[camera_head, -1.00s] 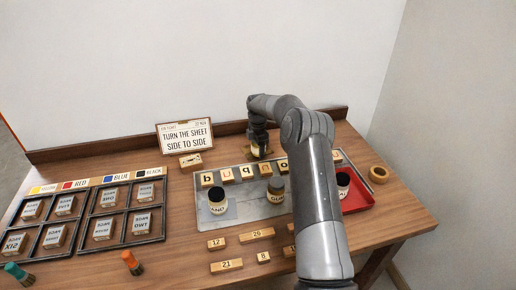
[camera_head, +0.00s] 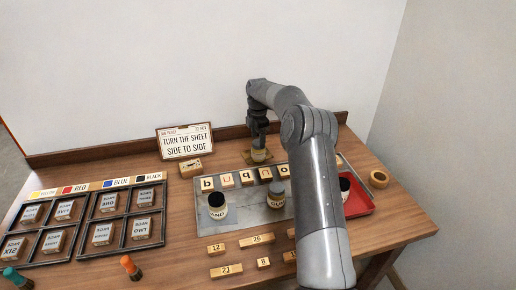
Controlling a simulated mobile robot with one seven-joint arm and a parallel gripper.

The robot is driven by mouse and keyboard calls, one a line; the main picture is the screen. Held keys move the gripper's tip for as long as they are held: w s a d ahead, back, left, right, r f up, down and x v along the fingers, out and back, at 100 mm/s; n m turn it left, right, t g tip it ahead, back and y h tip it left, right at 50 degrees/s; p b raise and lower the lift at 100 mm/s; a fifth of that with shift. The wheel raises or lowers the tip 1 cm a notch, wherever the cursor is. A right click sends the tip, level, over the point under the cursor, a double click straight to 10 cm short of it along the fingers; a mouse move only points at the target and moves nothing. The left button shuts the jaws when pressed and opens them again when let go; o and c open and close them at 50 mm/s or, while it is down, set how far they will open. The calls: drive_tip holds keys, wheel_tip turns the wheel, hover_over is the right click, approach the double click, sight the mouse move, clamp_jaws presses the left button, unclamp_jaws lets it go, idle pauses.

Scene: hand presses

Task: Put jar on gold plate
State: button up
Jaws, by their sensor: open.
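A small jar (camera_head: 259,155) with a pale label band stands upright at the back of the table. It appears to rest on the gold plate (camera_head: 247,159), whose edges show around its base. My gripper (camera_head: 258,143) is open and directly above this jar. The fingertips are close to the jar's top; I cannot tell whether they touch it.
A grey metal tray (camera_head: 238,218) holds a jar (camera_head: 217,206) and another jar (camera_head: 276,194), with letter tiles (camera_head: 246,177) along its back edge. A red tray (camera_head: 358,205) with a dark-topped jar (camera_head: 345,187) is partly behind my arm. A sign (camera_head: 185,141) stands back left.

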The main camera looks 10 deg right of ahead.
wheel_tip(320, 180, up, 4)
drive_tip(key=shift+f, duration=0.2)
drive_tip(key=s+a+r+m+t+h, duration=0.1)
drive_tip(key=s+a+r+m, duration=0.25)
drive_tip(key=s+r, duration=0.65)
drive_tip(key=s+a+r+m+t, duration=0.25)
drive_tip(key=s+r+m, duration=0.25)
drive_tip(key=s+r, duration=0.6)
drive_tip(key=s+f+m, duration=0.1)
drive_tip(key=s+m, duration=0.2)
drive_tip(key=s, duration=0.7)
drive_tip(key=s+f+m+t, duration=0.1)
drive_tip(key=s+m, duration=0.3)
drive_tip(key=s, duration=0.6)
drive_tip(key=s+f+m+t+y, duration=0.1)
drive_tip(key=s+m, duration=0.3)
drive_tip(key=s, duration=0.6)
drive_tip(key=shift+a+f, duration=0.4)
drive_tip(key=shift+f, duration=0.4)
